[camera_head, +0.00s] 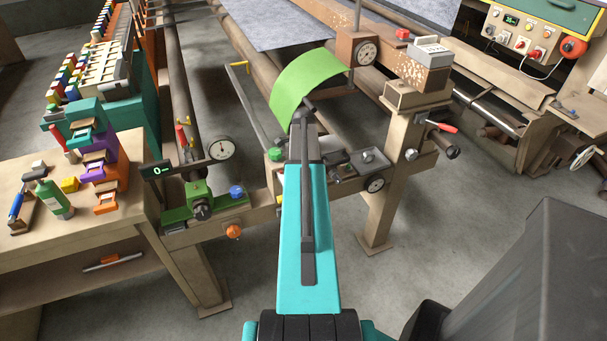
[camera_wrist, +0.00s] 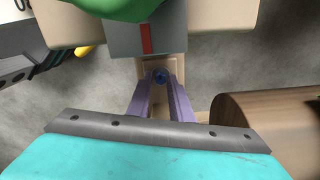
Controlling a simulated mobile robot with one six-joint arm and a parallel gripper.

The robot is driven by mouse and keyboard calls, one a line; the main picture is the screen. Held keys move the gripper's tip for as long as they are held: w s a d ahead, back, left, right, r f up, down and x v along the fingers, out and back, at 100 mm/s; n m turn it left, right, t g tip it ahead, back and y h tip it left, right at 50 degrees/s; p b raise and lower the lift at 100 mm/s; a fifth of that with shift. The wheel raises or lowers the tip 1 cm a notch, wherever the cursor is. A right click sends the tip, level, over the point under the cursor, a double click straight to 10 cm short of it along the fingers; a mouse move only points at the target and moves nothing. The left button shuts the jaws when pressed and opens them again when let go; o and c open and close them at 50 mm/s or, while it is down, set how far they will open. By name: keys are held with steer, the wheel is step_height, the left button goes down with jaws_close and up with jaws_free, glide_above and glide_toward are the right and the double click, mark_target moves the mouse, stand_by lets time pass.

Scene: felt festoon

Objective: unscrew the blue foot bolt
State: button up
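In the wrist view a small round blue bolt head (camera_wrist: 160,76) sits on a beige part below a grey block with a red line. My gripper (camera_wrist: 159,88) points at it, its two purple fingers apart, one to each side of the view's centre line. The bolt head shows between or just beyond the fingertips; I cannot tell whether they touch it. In the head view a blue knob (camera_head: 236,191) sits on a green bracket on the beige crossbeam; I cannot tell whether it is the same part. My fingers are not clearly visible in the head view.
A green curved sheet (camera_head: 307,80) rises behind my arm. A workbench (camera_head: 100,235) with a green bottle (camera_head: 54,198) stands at left. A beige post (camera_head: 385,200) stands at right.

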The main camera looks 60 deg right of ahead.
jaws_close()
steer(key=shift+n, duration=0.4)
steer(key=shift+s+a+n, duration=0.1)
steer(key=shift+n, duration=2.5)
steer(key=shift+o, duration=2.2)
jaws_free()
steer(key=shift+r, duration=0.2)
step_height(320, 180, up, 13)
steer(key=b, duration=0.2)
steer(key=shift+r, duration=0.2)
